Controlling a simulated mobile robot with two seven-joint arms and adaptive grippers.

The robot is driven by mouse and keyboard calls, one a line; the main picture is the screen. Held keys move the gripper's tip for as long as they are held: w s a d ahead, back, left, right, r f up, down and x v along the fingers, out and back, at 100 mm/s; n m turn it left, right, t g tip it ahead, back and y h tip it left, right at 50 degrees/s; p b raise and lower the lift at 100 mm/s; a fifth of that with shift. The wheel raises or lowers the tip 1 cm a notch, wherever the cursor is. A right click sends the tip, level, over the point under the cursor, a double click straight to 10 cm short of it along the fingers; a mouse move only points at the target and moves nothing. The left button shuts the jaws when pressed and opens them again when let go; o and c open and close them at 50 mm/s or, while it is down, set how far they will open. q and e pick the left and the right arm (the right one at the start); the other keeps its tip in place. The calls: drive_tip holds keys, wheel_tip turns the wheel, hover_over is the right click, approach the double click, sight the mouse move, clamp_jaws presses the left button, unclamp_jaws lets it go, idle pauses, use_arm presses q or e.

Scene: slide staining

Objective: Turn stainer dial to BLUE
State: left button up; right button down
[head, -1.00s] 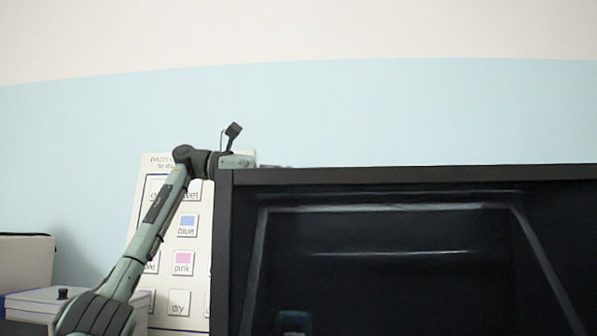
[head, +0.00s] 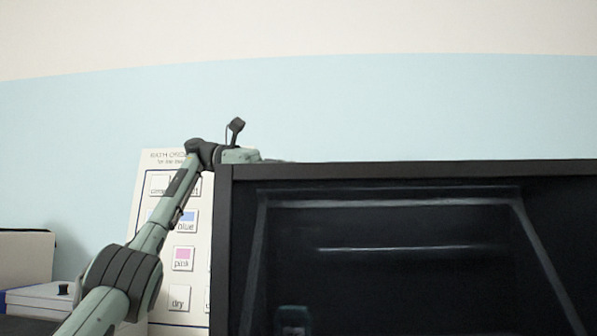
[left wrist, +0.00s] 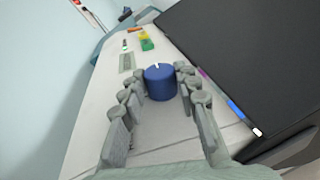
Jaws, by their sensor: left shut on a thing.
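In the left wrist view a round blue dial (left wrist: 160,85) stands up from a white panel (left wrist: 85,120). A small white mark on its top lies at the far edge, slightly left. My left gripper (left wrist: 160,76) has its grey fingers along both sides of the dial and is shut on it. Coloured strips run along the panel's right edge: a magenta one (left wrist: 203,73), a blue one (left wrist: 236,110) and a white one (left wrist: 257,132). The mark does not point at the blue strip.
The dark box (head: 400,174) fills the lower right of the head view. A wall chart (head: 146,185) with "blue" and "pink" labels stands behind my left arm. White boxes (head: 30,295) are at lower left. Yellow (left wrist: 143,35) and green (left wrist: 147,44) pieces lie beyond the dial.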

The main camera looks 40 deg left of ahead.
use_arm(q)
drive_tip(key=o, duration=1.2)
drive_tip(key=shift+c, duration=0.2)
drive_tip(key=shift+f+n+t, duration=0.15)
drive_tip(key=shift+n+t, duration=0.25)
drive_tip(key=shift+t, duration=0.1)
